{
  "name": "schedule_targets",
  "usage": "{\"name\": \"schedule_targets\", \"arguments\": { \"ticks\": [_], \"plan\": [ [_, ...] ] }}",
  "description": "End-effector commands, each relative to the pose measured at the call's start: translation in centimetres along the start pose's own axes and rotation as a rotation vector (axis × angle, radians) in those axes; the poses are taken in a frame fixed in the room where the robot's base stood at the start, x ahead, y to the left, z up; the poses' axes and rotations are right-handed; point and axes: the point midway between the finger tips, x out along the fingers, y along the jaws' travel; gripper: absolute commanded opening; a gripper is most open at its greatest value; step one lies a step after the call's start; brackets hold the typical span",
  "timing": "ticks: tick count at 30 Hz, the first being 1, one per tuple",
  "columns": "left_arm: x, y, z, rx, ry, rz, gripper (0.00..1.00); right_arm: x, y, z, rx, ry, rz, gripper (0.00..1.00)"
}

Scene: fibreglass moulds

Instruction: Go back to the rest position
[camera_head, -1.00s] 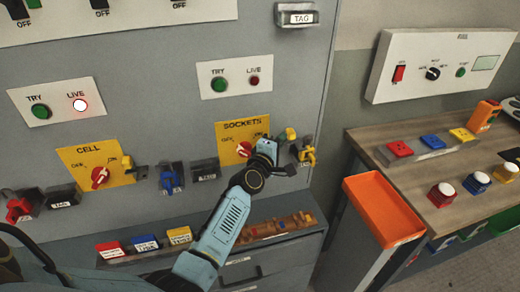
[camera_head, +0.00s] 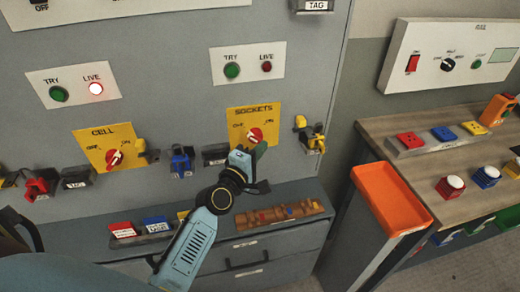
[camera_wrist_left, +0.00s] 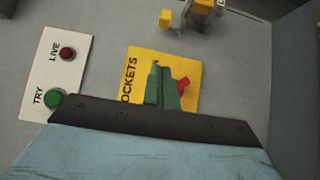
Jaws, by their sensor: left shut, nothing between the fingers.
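My left gripper (camera_head: 256,152) is shut and empty, just in front of the lower part of the yellow SOCKETS plate (camera_head: 240,120). Its green fingertips also show in the left wrist view (camera_wrist_left: 165,88), in front of the same plate (camera_wrist_left: 150,62). The red SOCKETS switch (camera_head: 255,134) shows just above the fingertips, and part of it is hidden in the left wrist view (camera_wrist_left: 184,84). I cannot tell whether the fingers touch it. My right gripper is not in view.
The CELL plate (camera_head: 100,148) has a red switch. Its LIVE lamp (camera_head: 96,88) glows; the SOCKETS LIVE lamp (camera_head: 266,66) is dark. Yellow and blue padlocks hang on the panel. An orange tray (camera_head: 390,198) and a wooden bench (camera_head: 470,205) stand to the right. A drawer cabinet (camera_head: 290,240) is below.

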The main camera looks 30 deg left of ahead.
Motion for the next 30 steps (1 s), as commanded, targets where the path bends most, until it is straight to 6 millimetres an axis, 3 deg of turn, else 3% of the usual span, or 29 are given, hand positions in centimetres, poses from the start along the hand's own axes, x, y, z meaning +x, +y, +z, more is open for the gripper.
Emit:
{"name": "schedule_targets", "arguments": {
  "ticks": [13,17,20,23,26,30],
  "plan": [
    [0.0,-0.1,0.0,0.002,0.0,-0.002,0.0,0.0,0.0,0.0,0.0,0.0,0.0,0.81],
    [-0.2,-2.5,0.4,0.044,-0.008,-0.051,0.0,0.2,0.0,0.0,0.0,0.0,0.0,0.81],
    [-1.0,-7.6,1.1,0.136,-0.03,-0.152,0.0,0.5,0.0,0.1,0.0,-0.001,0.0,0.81],
    [-2.8,-14.6,2.2,0.275,-0.079,-0.292,0.0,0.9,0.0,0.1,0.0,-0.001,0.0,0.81],
    [-5.9,-21.8,3.3,0.43,-0.153,-0.434,0.0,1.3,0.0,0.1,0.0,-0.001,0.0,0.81],
    [-11.7,-30.9,4.5,0.644,-0.292,-0.615,0.0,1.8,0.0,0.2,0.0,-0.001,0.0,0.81]
  ]
}}
